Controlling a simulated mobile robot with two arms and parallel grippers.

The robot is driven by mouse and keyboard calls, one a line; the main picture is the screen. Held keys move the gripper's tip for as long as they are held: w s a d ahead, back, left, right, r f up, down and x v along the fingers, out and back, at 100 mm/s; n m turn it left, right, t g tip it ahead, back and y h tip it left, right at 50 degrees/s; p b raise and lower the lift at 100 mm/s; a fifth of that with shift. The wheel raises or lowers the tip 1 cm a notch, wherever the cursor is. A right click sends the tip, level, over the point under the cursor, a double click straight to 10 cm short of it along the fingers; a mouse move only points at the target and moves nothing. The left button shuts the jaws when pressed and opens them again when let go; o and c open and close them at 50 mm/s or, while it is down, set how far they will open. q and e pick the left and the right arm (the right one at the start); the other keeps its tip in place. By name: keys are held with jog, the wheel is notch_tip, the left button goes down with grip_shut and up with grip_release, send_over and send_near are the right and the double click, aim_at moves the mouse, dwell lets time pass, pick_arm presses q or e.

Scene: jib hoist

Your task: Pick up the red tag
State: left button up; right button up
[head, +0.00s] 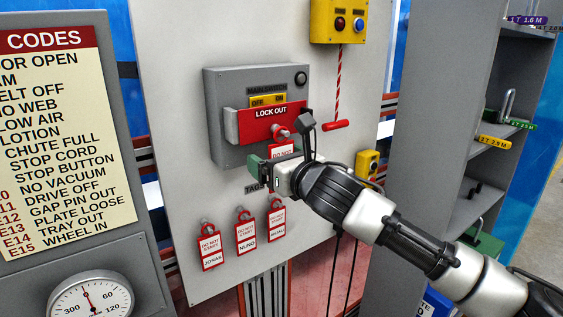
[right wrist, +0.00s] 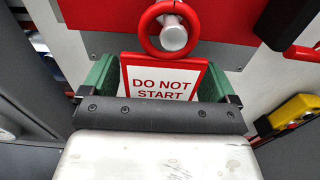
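The red tag (head: 283,152), red-edged with a white "DO NOT START" face, hangs below the red lock-out handle on the grey switch box. In the right wrist view the tag (right wrist: 163,80) hangs under a red ring (right wrist: 149,40) around a grey peg. My right gripper (head: 264,164) is just below and in front of it. In the right wrist view the green fingers of my right gripper (right wrist: 160,82) stand wide apart, one on each side of the tag. I see no clear grip on it. The tag's lower part is hidden by the gripper. My left gripper is not in view.
Several similar named tags hang below on hooks, including a "JONAS" tag (head: 210,248) and a "NUNO" tag (head: 246,234). A yellow button box (head: 339,20) with a red pull cord is above right. A grey shelf cabinet (head: 430,120) stands to the right.

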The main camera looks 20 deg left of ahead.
jog(key=c, duration=1)
jog(key=shift+r, duration=0.1)
jog(key=b+v, duration=0.3)
jog(key=v, duration=0.6)
jog(key=b+v, duration=0.3)
jog(key=v, duration=0.6)
jog(key=shift+s+r, duration=0.1)
jog(key=shift+r, duration=0.1)
